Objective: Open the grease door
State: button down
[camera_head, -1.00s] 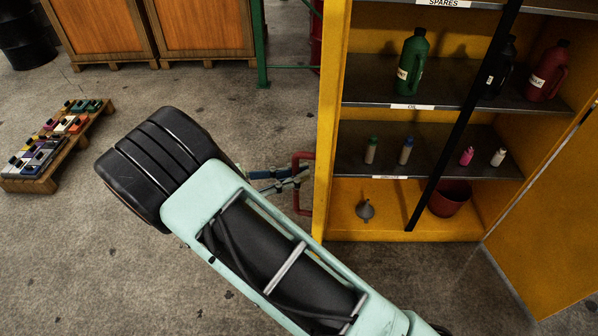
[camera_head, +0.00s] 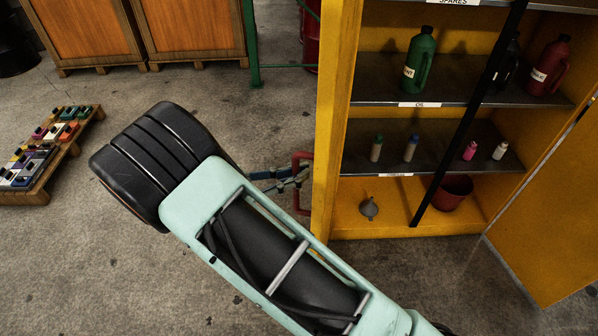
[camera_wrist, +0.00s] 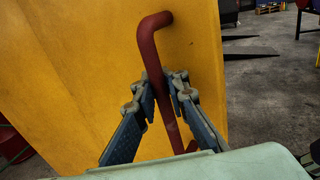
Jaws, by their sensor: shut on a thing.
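A red bar handle (camera_wrist: 152,48) stands on a yellow door panel (camera_wrist: 90,70) in the wrist view. My gripper (camera_wrist: 165,88) is shut on this handle, with one finger on each side of the bar below its upper bend. In the head view my gripper (camera_head: 285,180) reaches the red handle (camera_head: 297,162) on the left side of the yellow panel (camera_head: 338,100), which is seen nearly edge-on. The yellow cabinet stands open beside it. No grease label is readable. My arm hides part of the floor.
Shelves (camera_head: 440,130) hold several bottles. A funnel (camera_head: 369,208) and a red bucket (camera_head: 453,192) sit at the bottom. Another yellow panel (camera_head: 560,220) stands open at right. A loaded pallet (camera_head: 50,160) lies at far left. Floor between pallet and arm is clear.

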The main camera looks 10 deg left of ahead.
jog(key=shift+s+a+f, duration=0.15)
jog(key=shift+s+a, duration=0.05)
jog(key=shift+a, duration=0.1)
dwell(0.4)
jog(key=c, duration=2)
grip_release()
jog(key=shift+s+a, duration=0.1)
jog(key=shift+s, duration=0.05)
jog(key=v, duration=1.1)
jog(key=shift+a, duration=0.4)
